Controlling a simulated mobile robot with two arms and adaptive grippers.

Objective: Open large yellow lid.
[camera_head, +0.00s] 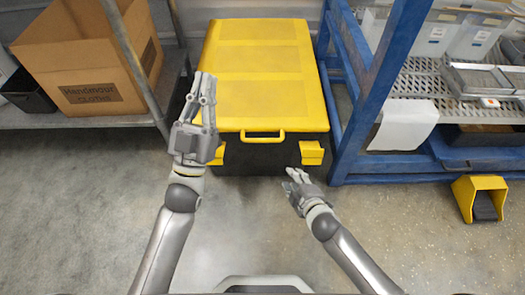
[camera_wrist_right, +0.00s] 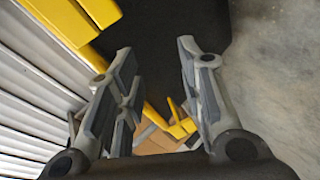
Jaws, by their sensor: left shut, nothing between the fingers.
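The large yellow lid (camera_head: 262,82) lies closed on a black bin (camera_head: 255,158). A yellow handle (camera_head: 262,138) juts from the lid's front edge, with yellow latches at both front corners, including the right latch (camera_head: 312,152). My left gripper (camera_head: 208,78) is shut and empty, in front of the lid's left side in the head view; I cannot tell whether it touches. My right gripper (camera_head: 289,176) is in front of the bin, below the right latch. In the right wrist view its fingers (camera_wrist_right: 157,55) are apart with nothing gripped, and yellow parts (camera_wrist_right: 70,18) show at upper left.
A shelf with a cardboard box (camera_head: 90,60) stands left of the bin. A blue rack frame (camera_head: 372,85) with trays stands close on the right. A yellow and black object (camera_head: 480,197) sits on the floor at right. The floor in front is clear.

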